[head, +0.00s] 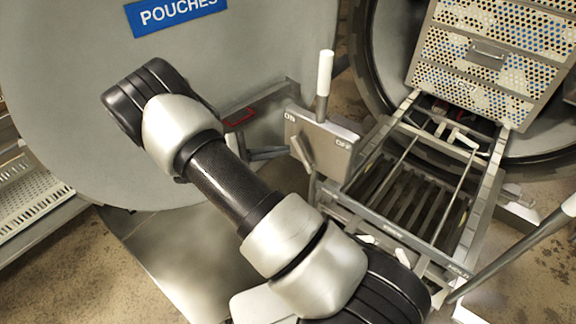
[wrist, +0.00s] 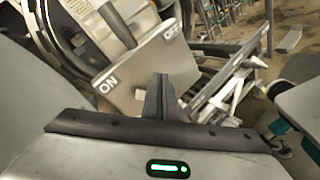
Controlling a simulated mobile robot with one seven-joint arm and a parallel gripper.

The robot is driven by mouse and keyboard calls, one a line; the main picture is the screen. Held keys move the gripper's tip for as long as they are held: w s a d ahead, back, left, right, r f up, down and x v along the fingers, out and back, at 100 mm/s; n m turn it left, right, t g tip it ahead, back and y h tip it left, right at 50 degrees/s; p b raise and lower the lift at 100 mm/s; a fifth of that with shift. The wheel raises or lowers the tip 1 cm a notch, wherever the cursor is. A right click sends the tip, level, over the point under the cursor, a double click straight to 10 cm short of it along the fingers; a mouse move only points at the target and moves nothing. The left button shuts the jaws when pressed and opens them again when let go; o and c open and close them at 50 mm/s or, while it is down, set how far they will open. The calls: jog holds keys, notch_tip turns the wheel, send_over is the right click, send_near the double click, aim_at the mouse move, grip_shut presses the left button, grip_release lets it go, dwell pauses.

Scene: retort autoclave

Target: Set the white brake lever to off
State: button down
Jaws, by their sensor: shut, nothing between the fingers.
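The white brake lever (head: 325,73) stands up from a grey plate (head: 327,140) marked ON at its left end and OFF at its right end. Its shaft is between the two marks. In the wrist view the lever's grey shaft (wrist: 116,24) rises to the upper left behind the plate (wrist: 150,68), again between ON and OFF. My gripper (wrist: 160,82) is shut and empty, its fingertips in front of the lower middle of the plate. I cannot tell whether they touch it.
A large round grey door with a blue POUCHES sign (head: 176,12) fills the left. A perforated basket (head: 487,70) stands at the round opening on the right, behind a rail frame (head: 478,215). A red handle (head: 240,117) is left of the plate. A slanted bar (head: 515,245) crosses lower right.

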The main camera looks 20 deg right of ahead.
aim_at(302, 155)
jog(key=w+a+f+t+h+b, duration=0.2)
jog(key=w+a+f+t, duration=0.15)
jog(key=f, duration=0.25)
jog(key=w+a+f+t+h+b, duration=0.1)
jog(key=w+a+f+t+b, duration=0.1)
jog(key=w+a+f+b, duration=0.3)
jog(key=s+d+r+p, duration=0.1)
jog(key=d+r+p, duration=0.1)
jog(key=d, duration=1.1)
jog(key=shift+s+d+r+m, duration=0.15)
jog(key=shift+s+d+m, duration=0.1)
jog(key=shift+m, duration=0.15)
